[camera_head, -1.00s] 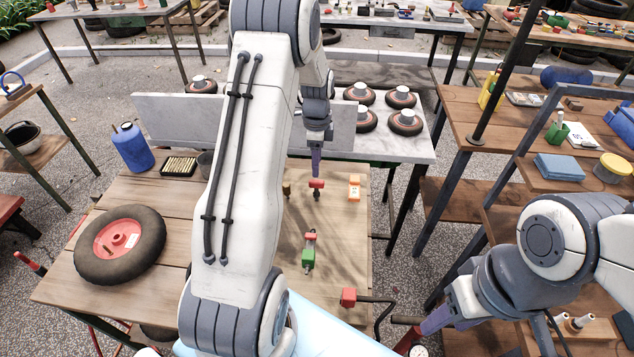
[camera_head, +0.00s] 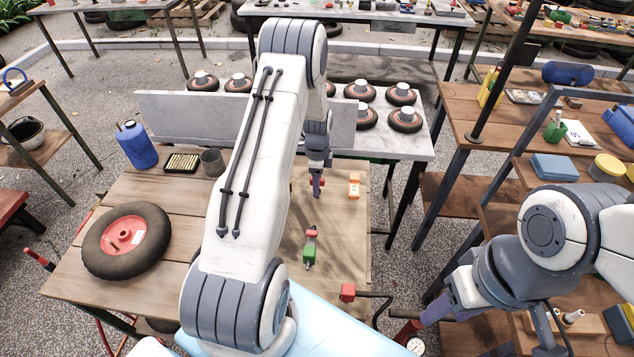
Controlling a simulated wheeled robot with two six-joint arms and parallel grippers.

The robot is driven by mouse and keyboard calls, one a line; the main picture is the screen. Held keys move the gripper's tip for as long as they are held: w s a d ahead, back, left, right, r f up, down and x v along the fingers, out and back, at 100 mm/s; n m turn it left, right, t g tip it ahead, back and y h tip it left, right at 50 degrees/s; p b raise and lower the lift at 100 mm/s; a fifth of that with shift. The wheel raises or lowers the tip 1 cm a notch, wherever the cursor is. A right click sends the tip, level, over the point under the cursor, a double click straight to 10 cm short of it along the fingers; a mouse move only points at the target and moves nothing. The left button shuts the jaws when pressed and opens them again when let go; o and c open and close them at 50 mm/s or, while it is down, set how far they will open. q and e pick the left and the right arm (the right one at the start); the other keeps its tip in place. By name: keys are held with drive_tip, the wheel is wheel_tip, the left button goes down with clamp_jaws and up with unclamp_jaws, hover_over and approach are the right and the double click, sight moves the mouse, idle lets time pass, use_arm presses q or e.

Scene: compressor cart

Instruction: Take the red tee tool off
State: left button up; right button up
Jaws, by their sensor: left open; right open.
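The red tee tool (camera_head: 323,182) stands on the wooden bench top near its far side, mostly hidden by my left gripper; only bits of its red crossbar show. My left gripper (camera_head: 317,188) points down at it, open, with its purple fingers at the crossbar. I cannot tell whether they touch it. My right gripper (camera_head: 428,316) is open at the lower right, beside a dark red handle (camera_head: 407,332) with a gauge, away from the tee tool.
A wheel (camera_head: 127,242) lies at left. A pale panel (camera_head: 190,118) and several small wheels stand behind.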

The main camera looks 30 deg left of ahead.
use_arm(q)
clamp_jaws()
drive_tip(key=shift+r, duration=0.15)
wheel_tip(320, 180, up, 4)
drive_tip(key=shift+w+f+b, duration=0.1)
drive_tip(key=shift+b, duration=0.75)
drive_tip(key=s+a+r+p, duration=0.1)
drive_tip(key=s+a+r, duration=0.7)
drive_tip(key=r, duration=0.4)
drive_tip(key=shift+s+p, duration=0.25)
drive_tip(key=shift+p, duration=0.15)
drive_tip(key=shift+a, duration=0.1)
